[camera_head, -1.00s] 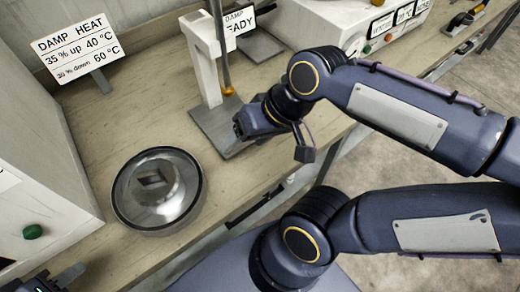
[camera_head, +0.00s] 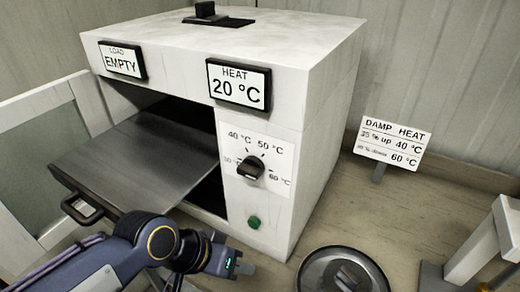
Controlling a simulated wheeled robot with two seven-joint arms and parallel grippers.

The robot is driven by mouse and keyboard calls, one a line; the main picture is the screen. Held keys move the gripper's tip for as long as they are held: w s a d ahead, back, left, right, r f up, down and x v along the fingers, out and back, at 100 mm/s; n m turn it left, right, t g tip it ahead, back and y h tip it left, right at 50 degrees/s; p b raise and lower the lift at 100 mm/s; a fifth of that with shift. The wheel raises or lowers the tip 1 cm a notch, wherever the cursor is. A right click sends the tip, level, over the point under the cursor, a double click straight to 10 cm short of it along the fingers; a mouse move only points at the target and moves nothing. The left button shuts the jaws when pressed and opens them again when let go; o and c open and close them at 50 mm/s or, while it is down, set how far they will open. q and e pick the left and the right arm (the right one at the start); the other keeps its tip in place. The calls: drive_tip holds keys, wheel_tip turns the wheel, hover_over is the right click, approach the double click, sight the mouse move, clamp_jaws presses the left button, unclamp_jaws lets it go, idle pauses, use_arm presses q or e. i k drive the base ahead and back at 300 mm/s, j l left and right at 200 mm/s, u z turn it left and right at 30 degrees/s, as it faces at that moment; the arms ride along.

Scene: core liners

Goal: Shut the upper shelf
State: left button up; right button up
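The white heating cabinet (camera_head: 315,130) stands on the bench with its front opening uncovered. A grey metal shelf (camera_head: 150,150) is slid part way out of the opening, with a dark handle (camera_head: 82,208) at its front edge. I see only this one shelf clearly; the space below it is dark. My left gripper (camera_head: 246,268) is in front of the cabinet's lower front, below and to the right of the shelf handle, apart from it. I see nothing held in it, but its fingers are too small to judge. My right gripper is out of view.
An open door with a glass pane (camera_head: 45,150) stands left of the opening. The cabinet has a black knob (camera_head: 250,168) and a green button (camera_head: 254,222). A round metal dish (camera_head: 318,270), a damp heat sign (camera_head: 392,142) and a white stand (camera_head: 485,245) are on the right.

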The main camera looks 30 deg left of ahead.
sight(151, 160)
drive_tip(key=k+j+u, duration=0.1)
drive_tip(key=k+u, duration=0.15)
drive_tip(key=k, duration=0.4)
drive_tip(key=i+j+u, duration=0.1)
drive_tip(key=u, duration=0.35)
drive_tip(key=i+u, duration=0.1)
drive_tip(key=u, duration=0.3)
drive_tip(key=i+u, duration=0.1)
drive_tip(key=u, duration=0.35)
drive_tip(key=i+u, duration=0.15)
drive_tip(key=u, duration=0.3)
